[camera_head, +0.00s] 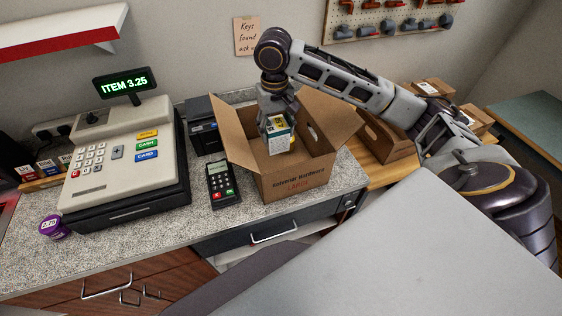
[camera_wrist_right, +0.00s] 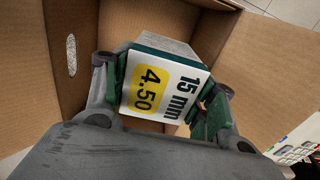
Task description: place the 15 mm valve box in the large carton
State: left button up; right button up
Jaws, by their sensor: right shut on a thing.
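The 15 mm valve box (camera_head: 279,142) is white and dark green with a yellow price patch. My right gripper (camera_head: 277,127) is shut on it and holds it in the mouth of the large carton (camera_head: 296,184), between the open flaps. In the right wrist view the valve box (camera_wrist_right: 165,84) shows its "15 mm 4.50" label between the two fingers (camera_wrist_right: 163,100), with the cardboard walls of the carton (camera_wrist_right: 66,25) around it. I cannot tell whether the box touches the carton's floor. My left gripper is not in view.
A cash register (camera_head: 125,165) stands on the left of the speckled counter, with a card terminal (camera_head: 222,184) between it and the carton. A black printer (camera_head: 205,127) is behind the terminal. A wooden crate (camera_head: 387,143) stands right of the carton. A purple roll (camera_head: 54,227) lies at the left.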

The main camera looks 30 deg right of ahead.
aim_at(276, 142)
jog(key=shift+f+b, duration=2.3)
jog(key=shift+f, duration=0.5)
jog(key=shift+f, duration=2.5)
jog(key=shift+f, duration=0.1)
jog(key=shift+f, duration=2.4)
jog(key=shift+p, duration=0.3)
jog(key=o, duration=1.3)
jog(key=shift+f, duration=0.1)
jog(key=shift+c, duration=0.2)
